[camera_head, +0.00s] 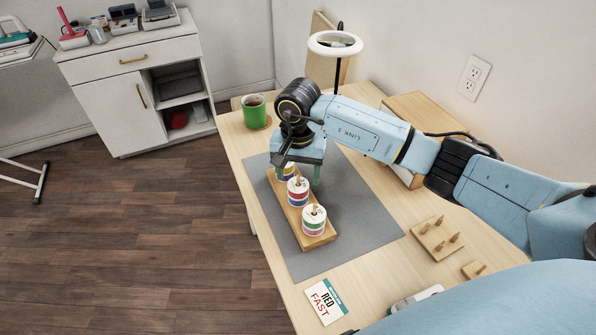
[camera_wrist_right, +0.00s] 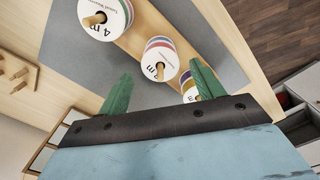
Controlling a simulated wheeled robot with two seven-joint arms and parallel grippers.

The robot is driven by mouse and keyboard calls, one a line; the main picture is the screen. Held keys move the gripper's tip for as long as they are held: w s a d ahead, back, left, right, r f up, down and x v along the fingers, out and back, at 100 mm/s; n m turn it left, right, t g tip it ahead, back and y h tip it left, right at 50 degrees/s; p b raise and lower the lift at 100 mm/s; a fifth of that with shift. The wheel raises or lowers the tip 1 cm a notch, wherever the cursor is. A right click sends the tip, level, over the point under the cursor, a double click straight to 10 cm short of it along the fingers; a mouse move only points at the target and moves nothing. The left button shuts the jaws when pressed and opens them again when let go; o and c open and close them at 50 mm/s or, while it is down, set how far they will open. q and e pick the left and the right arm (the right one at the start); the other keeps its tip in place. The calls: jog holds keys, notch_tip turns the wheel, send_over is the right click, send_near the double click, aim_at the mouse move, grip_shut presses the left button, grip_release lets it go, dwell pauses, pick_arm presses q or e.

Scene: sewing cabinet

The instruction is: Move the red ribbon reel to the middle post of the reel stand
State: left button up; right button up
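The wooden reel stand (camera_head: 325,238) lies on the grey mat and carries reels on three posts. The far post's reels, with yellow and purple bands (camera_wrist_right: 188,88), are partly hidden by a finger. I cannot tell for sure which reel is the red one. My right gripper (camera_head: 298,180) is open and empty, its green fingers around or above the middle-to-far end. My left gripper is out of view.
A green mug (camera_head: 254,115) stands on a coaster beyond the stand. A ring lamp (camera_head: 335,43) rises behind. A pegged wooden board (camera_head: 437,240) lies to the right. A card reading RED FAST (camera_head: 325,302) lies near the front. The grey mat (camera_head: 365,225) is clear right of the stand.

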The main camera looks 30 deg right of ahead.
jog(key=shift+o, duration=0.3)
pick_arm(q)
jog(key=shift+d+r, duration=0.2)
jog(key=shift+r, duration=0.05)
pick_arm(e)
notch_tip(320, 180, up, 13)
jog(key=shift+r, duration=0.2)
